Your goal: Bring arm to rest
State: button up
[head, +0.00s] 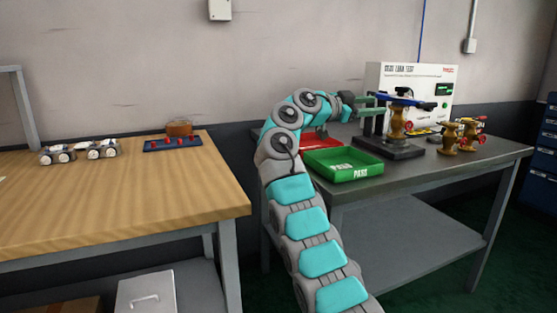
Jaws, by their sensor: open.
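My arm rises from the bottom of the head view and bends right over the near left part of the grey table (440,170). My gripper (384,104) is at its end, with green fingers pointing right and spread apart. It is beside a brass-coloured valve body (397,124) with a blue bar on top, which stands on a dark fixture (388,147). I see nothing held between the fingers. Whether the fingers touch the valve cannot be told from this view.
A green tray (343,164) and a red tray (308,139), partly behind my arm, lie below the arm. A white test panel (410,75) stands behind. More brass valve parts (458,138) stand right. A wooden bench (110,210) at left holds several parts; a gap separates the tables.

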jog(key=s+d+f+n+g+y, duration=0.2)
jog(key=s+d+f+n+y, duration=0.15)
jog(key=s+f+n, duration=0.6)
jog(key=s+d+f+n+g+y, duration=0.25)
jog(key=s+f+n+y, duration=0.35)
jog(key=s, duration=0.6)
jog(key=s+a+f+n+g+y, duration=0.1)
jog(key=s+a+f, duration=0.4)
jog(key=s, duration=0.7)
jog(key=s+a+f+n+g+y, duration=0.1)
jog(key=s+a+f, duration=0.4)
jog(key=s+f, duration=0.5)
jog(key=s+a+f+n+g+y, duration=0.1)
jog(key=s+a+f+y, duration=0.4)
jog(key=s, duration=0.9)
notch_tip(320, 180, down, 2)
jog(key=shift+s+a+f+g, duration=0.15)
jog(key=shift+s+a+g, duration=0.35)
jog(key=shift+g, duration=0.35)
jog(key=shift+w, duration=0.15)
